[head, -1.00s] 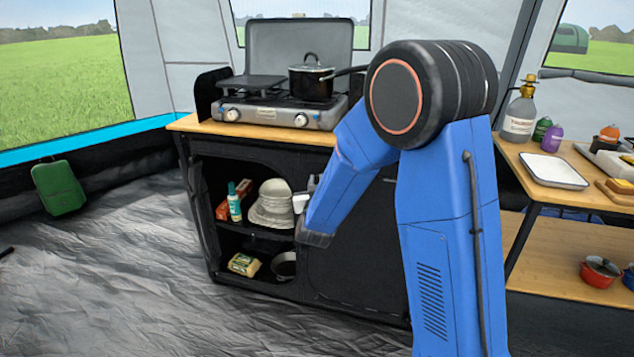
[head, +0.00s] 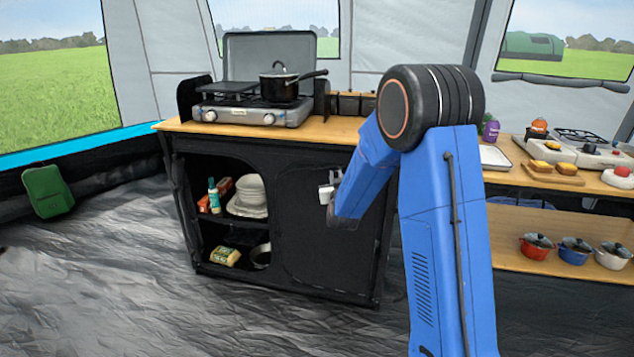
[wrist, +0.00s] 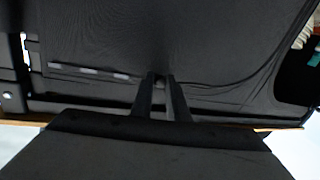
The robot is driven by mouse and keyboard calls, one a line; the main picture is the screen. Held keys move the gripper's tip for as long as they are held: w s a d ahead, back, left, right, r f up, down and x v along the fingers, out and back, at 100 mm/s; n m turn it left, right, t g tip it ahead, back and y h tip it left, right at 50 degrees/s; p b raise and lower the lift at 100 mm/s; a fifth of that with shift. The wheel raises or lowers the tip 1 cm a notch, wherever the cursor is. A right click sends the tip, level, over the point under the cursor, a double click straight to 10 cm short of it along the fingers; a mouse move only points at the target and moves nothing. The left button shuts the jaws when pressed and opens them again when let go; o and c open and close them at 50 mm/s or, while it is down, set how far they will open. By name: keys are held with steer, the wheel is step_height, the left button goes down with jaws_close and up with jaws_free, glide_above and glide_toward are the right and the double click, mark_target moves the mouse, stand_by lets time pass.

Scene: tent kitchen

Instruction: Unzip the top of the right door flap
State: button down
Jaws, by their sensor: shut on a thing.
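The right door flap (head: 318,240) is a black fabric panel on the front of the black cabinet, and it hangs closed over the right compartment. My gripper (head: 327,190) is at the upper part of this flap, partly hidden by my arm. The wrist view sees the cabinet upside down, with the flap (wrist: 215,40) filling the middle. There my gripper (wrist: 160,77) has its two fingers close together at the seam along the flap's top edge. It is shut on a small dark thing at the seam, apparently the zip pull, too dark to make out clearly. Pale dashes line the seam to the left.
The cabinet's open left compartment (head: 207,243) holds dishes, a bottle and packets. A stove (head: 250,113) and a black pot (head: 285,85) stand on the wooden top (head: 330,128). A table with food and pots (head: 515,186) stands at the right. The floor (head: 120,290) in front is clear.

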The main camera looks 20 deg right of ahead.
steer(key=s+d, duration=0.7)
steer(key=d, duration=0.6)
steer(key=shift+s, duration=0.3)
steer(key=shift+d, duration=0.1)
steer(key=c, duration=1.7)
jaws_free()
steer(key=shift+s, duration=0.15)
